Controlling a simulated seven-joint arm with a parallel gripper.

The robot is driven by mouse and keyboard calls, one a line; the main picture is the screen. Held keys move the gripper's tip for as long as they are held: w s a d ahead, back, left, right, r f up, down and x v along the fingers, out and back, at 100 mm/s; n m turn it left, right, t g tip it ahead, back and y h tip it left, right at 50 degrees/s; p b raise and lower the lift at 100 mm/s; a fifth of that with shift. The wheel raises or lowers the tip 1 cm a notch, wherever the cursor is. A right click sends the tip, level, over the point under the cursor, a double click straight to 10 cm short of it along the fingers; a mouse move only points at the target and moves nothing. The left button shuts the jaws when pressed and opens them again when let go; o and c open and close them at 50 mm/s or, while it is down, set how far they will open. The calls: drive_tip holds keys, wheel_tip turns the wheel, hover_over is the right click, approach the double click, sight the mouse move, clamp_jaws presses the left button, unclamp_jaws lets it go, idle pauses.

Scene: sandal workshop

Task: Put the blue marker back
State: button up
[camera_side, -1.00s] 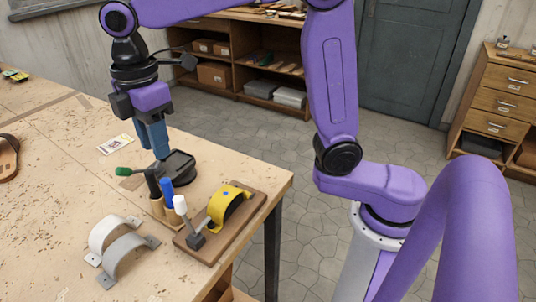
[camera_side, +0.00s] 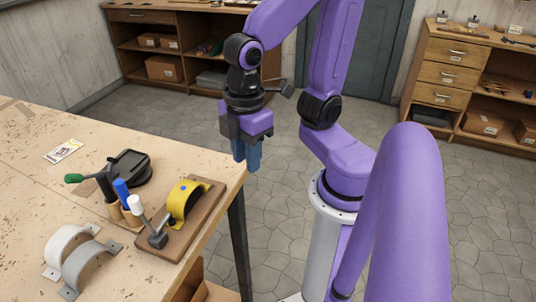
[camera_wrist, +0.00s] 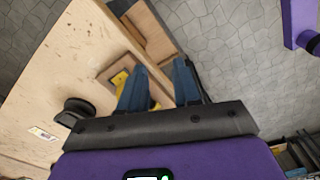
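The blue marker (camera_side: 122,192) stands upright in a small wooden holder (camera_side: 131,216) on the workbench, its blue end up. My gripper (camera_side: 247,165) has blue fingers pointing down and hangs by the bench's right corner, well to the right of the marker. In the wrist view my gripper (camera_wrist: 160,76) has its fingers apart with nothing held between them. I cannot make out the marker in the wrist view.
A wooden board (camera_side: 207,203) with a yellow strap on a form (camera_side: 184,199) lies right of the holder. A black round object (camera_side: 128,168) sits behind it. Grey curved brackets (camera_side: 88,264) lie in front. A card (camera_side: 63,151) lies at the back left. The bench edge drops to the floor.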

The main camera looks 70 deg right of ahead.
drive_tip(key=s+d, duration=0.1)
drive_tip(key=s+f, duration=0.1)
drive_tip(key=s+d, duration=0.1)
drive_tip(key=shift+s+d+f, duration=0.25)
drive_tip(key=shift+d+f, duration=0.05)
drive_tip(key=shift+d, duration=0.05)
